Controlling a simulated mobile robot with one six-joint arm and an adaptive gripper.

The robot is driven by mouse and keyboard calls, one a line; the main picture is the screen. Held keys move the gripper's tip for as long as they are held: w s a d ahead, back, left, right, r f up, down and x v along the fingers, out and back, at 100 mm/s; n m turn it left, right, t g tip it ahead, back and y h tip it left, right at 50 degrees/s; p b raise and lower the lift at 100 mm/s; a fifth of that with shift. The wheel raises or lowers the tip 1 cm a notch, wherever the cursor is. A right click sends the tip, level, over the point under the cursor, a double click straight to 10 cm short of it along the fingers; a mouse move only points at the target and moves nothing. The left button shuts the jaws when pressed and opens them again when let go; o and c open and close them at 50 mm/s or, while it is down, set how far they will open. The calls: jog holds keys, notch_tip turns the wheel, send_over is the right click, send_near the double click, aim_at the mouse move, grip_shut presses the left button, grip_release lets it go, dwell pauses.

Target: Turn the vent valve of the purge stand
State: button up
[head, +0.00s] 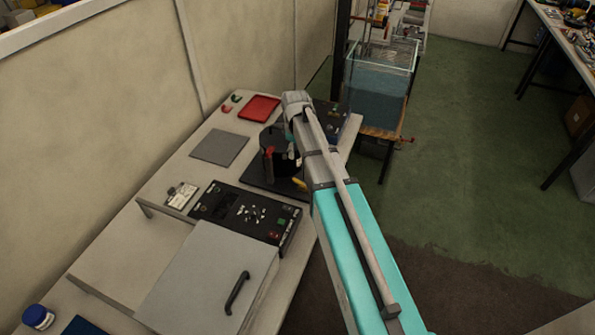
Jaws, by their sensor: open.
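The purge stand (253,173) appears as a dark plate with a dark rounded body (284,163) on the bench, partly hidden by my arm. A red upright part (268,160) stands at its left side and a yellow part (300,184) shows at its lower right. I cannot tell which of these is the vent valve. My gripper (292,156) is small and mostly hidden at the end of my wrist, over the dark body. It is open, but its fingertips and any contact are not clear.
A black control panel (226,212) and a grey lidded box (200,285) with a dark handle stand nearer. A red tray (260,108) and grey mat (219,147) lie on the left. A water tank (376,92) stands beyond the bench. Green floor (470,150) is clear at right.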

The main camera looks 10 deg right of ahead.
aim_at(296, 179)
jog(key=shift+f, duration=0.1)
dwell(0.3)
notch_tip(296, 179, down, 14)
jog(key=b, duration=1.4)
jog(key=shift+r, duration=0.25)
grip_shut()
